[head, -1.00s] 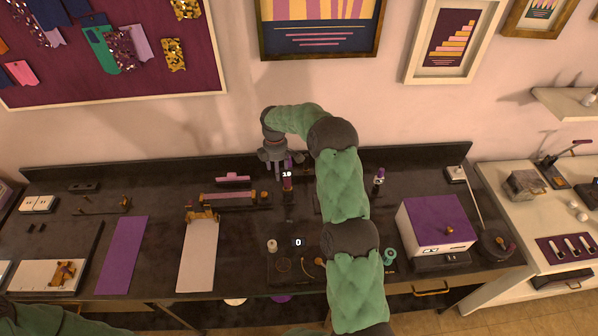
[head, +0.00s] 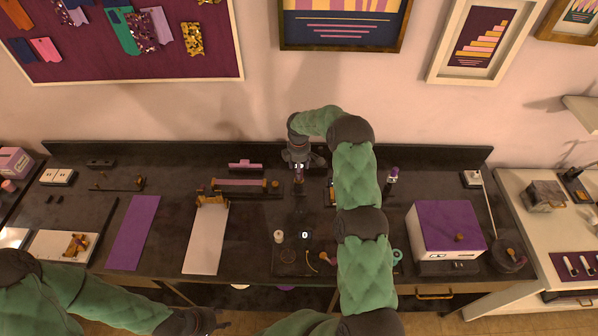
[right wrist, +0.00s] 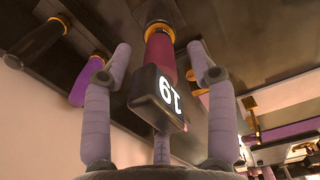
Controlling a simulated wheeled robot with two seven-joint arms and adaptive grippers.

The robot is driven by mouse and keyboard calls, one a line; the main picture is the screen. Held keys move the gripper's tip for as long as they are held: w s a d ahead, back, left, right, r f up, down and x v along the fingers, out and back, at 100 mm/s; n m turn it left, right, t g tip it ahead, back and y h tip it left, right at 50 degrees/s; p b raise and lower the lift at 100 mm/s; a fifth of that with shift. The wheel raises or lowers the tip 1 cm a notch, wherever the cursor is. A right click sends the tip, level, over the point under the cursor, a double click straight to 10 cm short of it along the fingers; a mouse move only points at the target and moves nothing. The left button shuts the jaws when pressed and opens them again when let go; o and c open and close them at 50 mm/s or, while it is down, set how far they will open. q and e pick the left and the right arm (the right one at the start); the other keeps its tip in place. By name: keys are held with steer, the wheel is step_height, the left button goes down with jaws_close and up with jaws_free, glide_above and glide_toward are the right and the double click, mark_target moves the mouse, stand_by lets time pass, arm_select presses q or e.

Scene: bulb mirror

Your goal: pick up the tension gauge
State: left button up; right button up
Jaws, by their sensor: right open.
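The tension gauge appears to be the small upright device (right wrist: 160,62) with a maroon body, brass ring and dark box showing a number that reads as 19, upside down, in the right wrist view. In the head view its small display (head: 299,167) shows below my right gripper, at the back middle of the bench. My right gripper (right wrist: 160,105) is open, with its lilac-grey fingers on both sides of the gauge; I cannot tell whether they touch it. The dark end of my left arm (head: 190,322) is at the bottom edge of the head view, its fingers not clear.
A pink-and-brass fixture (head: 240,184) stands left of the gauge. A small tray (head: 292,268) with a display reading 0 lies in front. A purple-topped box (head: 446,226) is at right. A white panel (head: 206,240) and purple sheet (head: 133,232) lie at left.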

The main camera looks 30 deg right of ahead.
steer(key=shift+f, duration=1.45)
jaws_close()
steer(key=shift+r, duration=0.1)
step_height(320, 180, up, 10)
steer(key=shift+b, duration=0.5)
steer(key=c, duration=0.6)
jaws_free()
jaws_close()
